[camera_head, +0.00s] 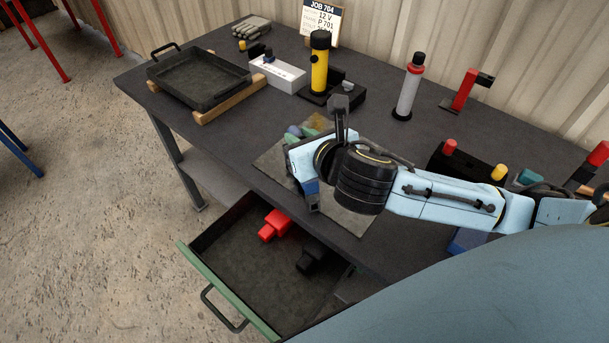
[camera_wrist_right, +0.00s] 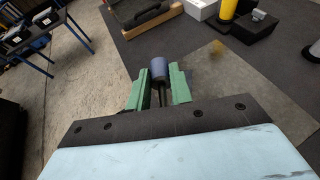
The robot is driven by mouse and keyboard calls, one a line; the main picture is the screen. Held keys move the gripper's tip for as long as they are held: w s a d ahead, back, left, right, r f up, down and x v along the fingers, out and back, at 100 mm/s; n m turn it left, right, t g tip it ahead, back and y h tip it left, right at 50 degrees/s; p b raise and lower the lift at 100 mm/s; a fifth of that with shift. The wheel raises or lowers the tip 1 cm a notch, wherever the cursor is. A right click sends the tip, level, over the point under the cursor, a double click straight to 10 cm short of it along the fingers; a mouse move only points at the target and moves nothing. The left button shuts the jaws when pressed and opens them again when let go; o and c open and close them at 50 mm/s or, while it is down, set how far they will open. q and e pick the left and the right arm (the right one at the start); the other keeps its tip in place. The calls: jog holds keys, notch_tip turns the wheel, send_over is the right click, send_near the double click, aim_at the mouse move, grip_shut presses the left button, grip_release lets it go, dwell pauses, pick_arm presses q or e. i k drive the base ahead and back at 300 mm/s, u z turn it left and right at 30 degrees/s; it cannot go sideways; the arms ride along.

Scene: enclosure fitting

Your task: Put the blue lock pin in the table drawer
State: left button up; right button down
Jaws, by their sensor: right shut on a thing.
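The blue lock pin (camera_wrist_right: 158,68) is between the green fingers of my right gripper (camera_wrist_right: 158,88) in the right wrist view, its rounded blue end showing beyond them. In the head view my right gripper (camera_head: 304,132) is above the left part of the worktable, over a flat grey-brown mat, and the pin (camera_head: 293,131) shows only in small part. The gripper is shut on the pin. The table drawer (camera_head: 228,292), with a green front, is pulled open below the table's front edge. My left gripper is not in view.
The drawer holds a red part (camera_head: 275,225) and a black part (camera_head: 312,259); its left part is bare. A black tray (camera_head: 200,98) on wooden strips, a white box (camera_head: 283,77), a yellow cylinder (camera_head: 320,68) and a grey-red bottle (camera_head: 409,90) stand farther back on the table.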

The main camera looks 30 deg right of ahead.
aim_at(261, 270)
jog(key=z, duration=1.3)
jog(key=k, duration=1.1)
jog(key=u, duration=1.25)
jog(key=i, duration=0.5)
jog(key=u, duration=0.05)
